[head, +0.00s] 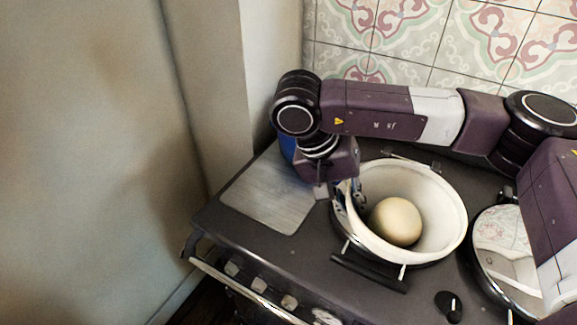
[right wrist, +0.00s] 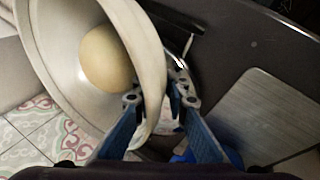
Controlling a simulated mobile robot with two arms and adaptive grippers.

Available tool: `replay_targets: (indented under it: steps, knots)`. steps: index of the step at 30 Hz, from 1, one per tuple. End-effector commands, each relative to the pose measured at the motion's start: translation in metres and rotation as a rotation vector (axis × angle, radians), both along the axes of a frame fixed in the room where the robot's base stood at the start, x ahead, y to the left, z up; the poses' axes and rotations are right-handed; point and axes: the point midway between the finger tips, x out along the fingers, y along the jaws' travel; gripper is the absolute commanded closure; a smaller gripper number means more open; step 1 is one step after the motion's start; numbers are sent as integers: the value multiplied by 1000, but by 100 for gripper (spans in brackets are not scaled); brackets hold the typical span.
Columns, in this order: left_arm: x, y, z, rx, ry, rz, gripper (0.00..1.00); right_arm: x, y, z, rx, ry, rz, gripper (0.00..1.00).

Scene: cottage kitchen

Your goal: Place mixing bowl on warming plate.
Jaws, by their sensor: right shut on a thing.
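The mixing bowl (head: 440,190) is white, deep and round, and holds a pale egg-like ball (head: 395,221). It is over the right part of the dark stove top and looks slightly tilted; I cannot tell whether it touches what is below. The warming plate appears to be the flat grey rectangular plate (head: 268,200) to its left, with a bare surface. My right gripper (head: 348,194) is shut on the bowl's left rim. In the right wrist view its blue fingers (right wrist: 160,98) straddle the bowl's rim (right wrist: 148,50). My left gripper does not show.
A shiny round pan or lid (head: 505,255) stands at the right. A dark handle (head: 368,273) juts out below the bowl, and a black knob (head: 448,306) is at the front. A wall closes off the left.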

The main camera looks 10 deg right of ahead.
Motion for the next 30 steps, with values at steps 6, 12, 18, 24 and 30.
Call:
replay_targets:
  steps: [6, 12, 18, 24, 30]
  knots:
    - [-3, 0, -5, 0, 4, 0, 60, 13, 19, 8, -11, 0, -310, 100]
    - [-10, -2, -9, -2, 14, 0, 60, 22, 35, 14, -14, 6, -606, 100]
    - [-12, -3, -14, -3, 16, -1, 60, 33, 51, 21, -15, 15, -949, 100]
    - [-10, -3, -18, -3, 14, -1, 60, 43, 66, 29, -13, 29, -1337, 100]
    - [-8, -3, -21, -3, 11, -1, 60, 51, 77, 37, -11, 41, -1651, 100]
